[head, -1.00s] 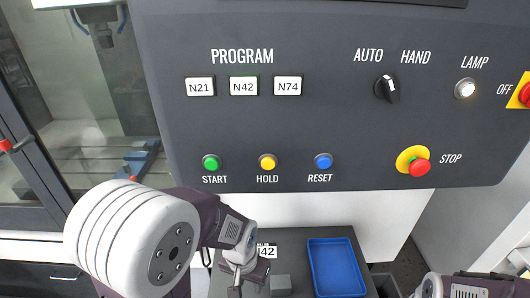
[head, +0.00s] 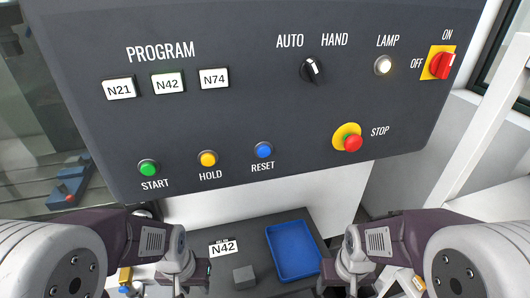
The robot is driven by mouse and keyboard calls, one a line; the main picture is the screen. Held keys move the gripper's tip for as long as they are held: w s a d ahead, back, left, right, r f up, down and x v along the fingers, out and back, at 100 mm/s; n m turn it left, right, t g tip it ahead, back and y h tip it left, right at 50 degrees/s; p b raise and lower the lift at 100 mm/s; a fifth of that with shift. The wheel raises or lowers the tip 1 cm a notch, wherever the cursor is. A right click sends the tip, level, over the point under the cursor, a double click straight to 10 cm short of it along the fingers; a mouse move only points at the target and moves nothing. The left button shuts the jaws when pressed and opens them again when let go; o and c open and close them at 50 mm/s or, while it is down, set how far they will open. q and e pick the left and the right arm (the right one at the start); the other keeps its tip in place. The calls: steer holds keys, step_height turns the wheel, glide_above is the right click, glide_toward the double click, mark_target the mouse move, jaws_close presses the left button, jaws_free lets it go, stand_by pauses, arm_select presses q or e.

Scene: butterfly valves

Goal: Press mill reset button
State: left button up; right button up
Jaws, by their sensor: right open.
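The blue RESET button (head: 263,150) is on the dark control panel (head: 230,110), in the lower row, right of the yellow HOLD button (head: 208,159) and the green START button (head: 148,168). Nothing covers it. My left gripper (head: 178,288) is low in the picture, below the panel and left of the button, apart from it. Its fingertips are too cut off to tell their state. My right gripper (head: 350,288) is open, below the panel and right of the button, and touches no button.
The red STOP button (head: 353,143) on its yellow base is right of RESET. A selector knob (head: 312,70), lit lamp (head: 383,65) and red OFF/ON switch (head: 443,66) sit above. Below are a blue tray (head: 292,251), a grey block (head: 243,276) and an N42 tag (head: 223,247).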

arm_select(q)
jaws_close()
stand_by(1.6)
